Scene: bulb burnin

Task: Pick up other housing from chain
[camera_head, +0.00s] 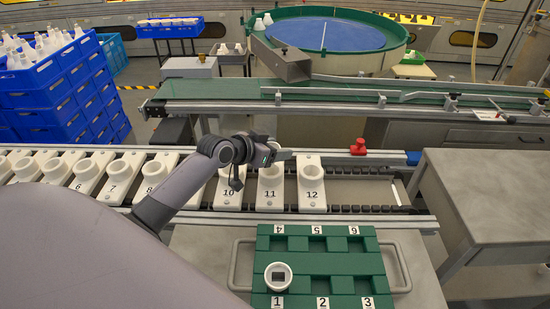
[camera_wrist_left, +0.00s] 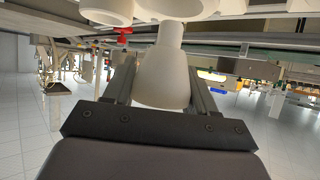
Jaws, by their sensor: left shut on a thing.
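The chain (camera_head: 180,208) is a conveyor of white numbered holders. My left gripper (camera_head: 280,155) is at the back edge of holder 11 (camera_head: 270,197), between holder 10 (camera_head: 228,197) and holder 12 (camera_head: 312,192). In the left wrist view its two fingers stand either side of a white bell-shaped housing (camera_wrist_left: 163,75) with a narrower neck, and are shut on it. In the head view I cannot clearly make out this housing behind the holders. Another white housing (camera_head: 278,276) sits in slot 1 of the green tray (camera_head: 322,268). My right gripper is not in view.
Slots 2 to 6 of the tray look empty. A red knob (camera_head: 358,147) stands behind the chain near its right end. A green belt (camera_head: 360,92) runs behind. A grey table (camera_head: 488,190) is at the right; blue crates (camera_head: 62,90) are stacked at the left.

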